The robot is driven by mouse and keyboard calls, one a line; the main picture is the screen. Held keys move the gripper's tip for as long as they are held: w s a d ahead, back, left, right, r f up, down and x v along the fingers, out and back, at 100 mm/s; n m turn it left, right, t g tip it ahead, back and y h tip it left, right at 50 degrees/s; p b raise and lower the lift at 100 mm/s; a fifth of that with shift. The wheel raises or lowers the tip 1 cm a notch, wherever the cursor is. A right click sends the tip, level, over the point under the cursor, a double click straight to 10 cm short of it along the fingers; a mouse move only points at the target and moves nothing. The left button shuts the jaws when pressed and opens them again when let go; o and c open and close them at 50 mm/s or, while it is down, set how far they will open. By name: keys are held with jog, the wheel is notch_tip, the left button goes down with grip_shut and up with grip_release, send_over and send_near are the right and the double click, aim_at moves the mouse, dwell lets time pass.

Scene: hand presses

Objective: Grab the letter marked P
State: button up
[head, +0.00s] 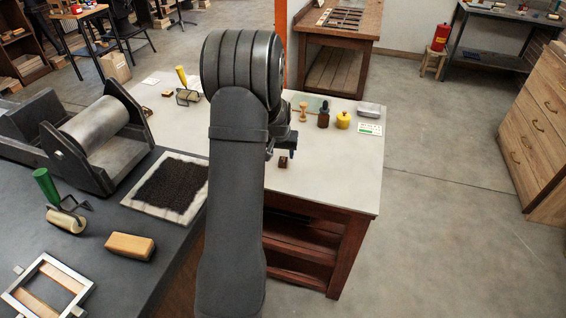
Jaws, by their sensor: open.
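My gripper (283,146) is open at the end of my dark arm, low over the pale table and partly hidden behind the arm. A small dark brown block (283,162) sits on the table just below and in front of it. It looks like a type letter, but I cannot read a P on it. Another small brown block (167,94) lies at the table's far left; its face is too small to read. The arm hides part of the table, so other letters may be hidden.
Behind the gripper stand a wooden stamp (303,111), a dark bottle (323,114), a yellow pot (343,120) and a metal tin (369,109). Left are a yellow-handled roller (187,92), an ink slab (172,187) and a press (95,140). The table's right front is clear.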

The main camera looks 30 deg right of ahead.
aim_at(283, 160)
jog(key=shift+d+x, duration=0.2)
jog(key=shift+x, duration=2.1)
jog(key=c, duration=1)
jog(key=shift+r, duration=0.15)
jog(key=shift+c, duration=0.2)
